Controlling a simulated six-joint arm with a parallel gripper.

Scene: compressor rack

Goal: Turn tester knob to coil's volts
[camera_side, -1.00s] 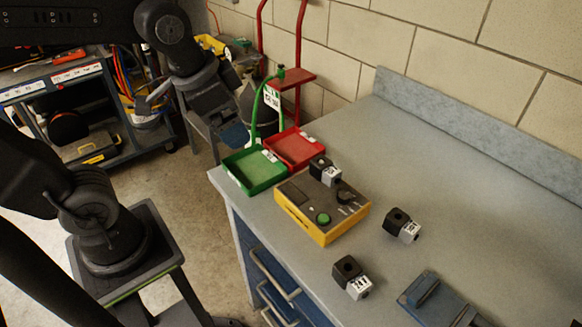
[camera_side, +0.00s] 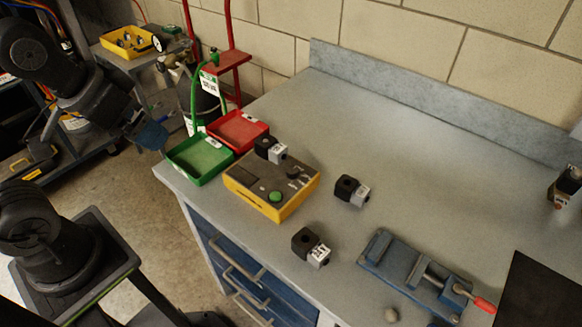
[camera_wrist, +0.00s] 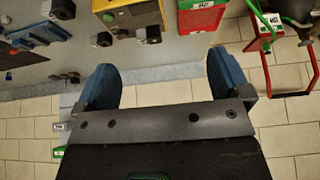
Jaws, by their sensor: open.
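The tester (camera_side: 262,199) is a yellow box with a dark top near the bench's left edge. Its top carries a green button (camera_side: 276,196) and a dark knob (camera_side: 293,172); I cannot read the knob's setting. A black and grey coil (camera_side: 270,149) sits at the tester's back edge; its label is too small to read. My gripper (camera_side: 96,142) is open and empty, left of the bench and apart from the tester. The wrist view shows its two blue fingers (camera_wrist: 165,82) spread, with the tester (camera_wrist: 128,14) at the top edge.
Two loose coils (camera_side: 351,190) (camera_side: 311,247) lie right of the tester. A green tray (camera_side: 180,170) and a red tray (camera_side: 222,122) adjoin its left. A blue vise (camera_side: 400,277) with a red-tipped handle lies at the front right.

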